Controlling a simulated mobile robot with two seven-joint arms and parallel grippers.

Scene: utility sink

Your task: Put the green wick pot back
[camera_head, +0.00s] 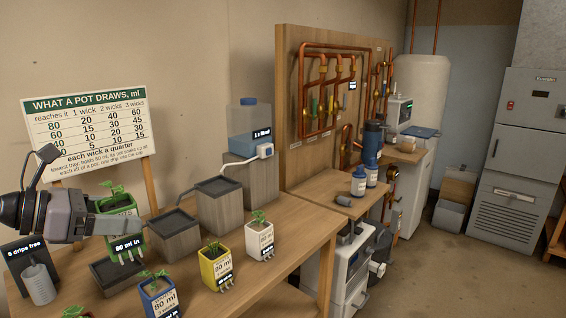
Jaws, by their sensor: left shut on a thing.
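The green wick pot (122,209) has a leafy seedling and a tag reading "80 ml in". My left gripper (118,225) comes in from the left and is shut on this pot, covering part of its front. A yellow pot (208,268), a white pot (253,243) and a blue pot (158,302) stand along the bench. My right gripper is out of view.
A taller grey block (218,208) and a blue water tank (248,120) rise behind. A chart (88,125) stands at the back left. A "drips free" sign (24,251) and a grey cup (39,284) are at the left. Bare bench (300,226) lies right of the white pot.

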